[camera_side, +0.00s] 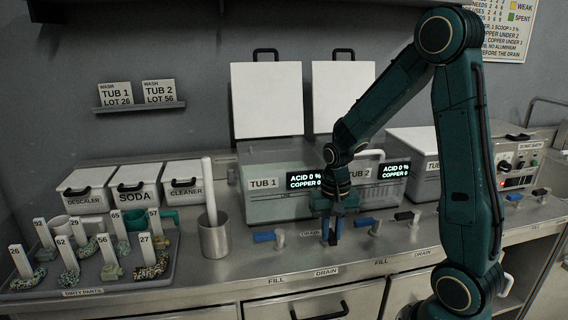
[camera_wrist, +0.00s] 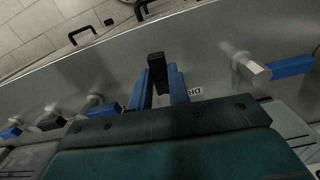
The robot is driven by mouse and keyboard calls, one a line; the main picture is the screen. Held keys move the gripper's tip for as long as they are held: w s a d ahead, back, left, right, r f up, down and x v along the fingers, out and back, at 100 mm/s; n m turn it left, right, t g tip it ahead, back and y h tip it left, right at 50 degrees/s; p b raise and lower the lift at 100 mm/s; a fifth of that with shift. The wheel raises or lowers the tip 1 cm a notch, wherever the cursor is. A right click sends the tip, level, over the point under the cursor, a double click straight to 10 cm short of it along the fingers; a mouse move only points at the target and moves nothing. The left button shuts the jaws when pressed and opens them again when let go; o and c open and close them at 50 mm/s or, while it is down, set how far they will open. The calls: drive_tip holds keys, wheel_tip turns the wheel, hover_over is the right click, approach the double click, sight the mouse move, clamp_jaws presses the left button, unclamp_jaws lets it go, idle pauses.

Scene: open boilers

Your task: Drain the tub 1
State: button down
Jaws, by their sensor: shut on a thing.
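Tub 1 (camera_side: 287,207) is a clear-fronted grey tub on the counter with its white lid (camera_side: 266,100) standing open. Its display (camera_side: 304,179) reads acid 0 % and copper 0, the end hidden by my arm. My gripper (camera_side: 332,236) is low at the counter, in front of tub 1's right end. Its blue fingers are shut on a black drain handle (camera_wrist: 156,68), which stands up between them in the wrist view. The handle's base is hidden. Tub 1's blue fill handle (camera_side: 264,237) is to the left and shows at right in the wrist view (camera_wrist: 290,66).
Tub 2 (camera_side: 368,196), also lid-open, stands to the right with a blue handle (camera_side: 364,222) and black handle (camera_side: 403,216). A metal beaker (camera_side: 213,240) holding a pale rod stands left of tub 1. A tray (camera_side: 110,291) of tagged parts lies far left.

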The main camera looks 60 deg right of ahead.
sight(331, 237)
idle(0.3)
drive_tip(key=c, duration=1.3)
unclamp_jaws()
drive_tip(key=shift+r, duration=0.15)
wheel_tip(331, 237, up, 14)
drive_tip(key=shift+f, duration=0.2)
drive_tip(key=s+a+r+n+t, duration=0.1)
drive_tip(key=s+a+n+t, duration=0.1)
drive_tip(key=s+a+n, duration=0.1)
drive_tip(key=s+a+r+n+t, duration=0.1)
drive_tip(key=s+a+n, duration=0.2)
drive_tip(key=s+a, duration=0.1)
drive_tip(key=s+a+r+n+t, duration=0.1)
drive_tip(key=s+a+n+t, duration=0.1)
drive_tip(key=s+a+n, duration=0.2)
drive_tip(key=shift+a+r+t, duration=0.3)
drive_tip(key=shift+a+r, duration=0.05)
drive_tip(key=shift+a, duration=0.5)
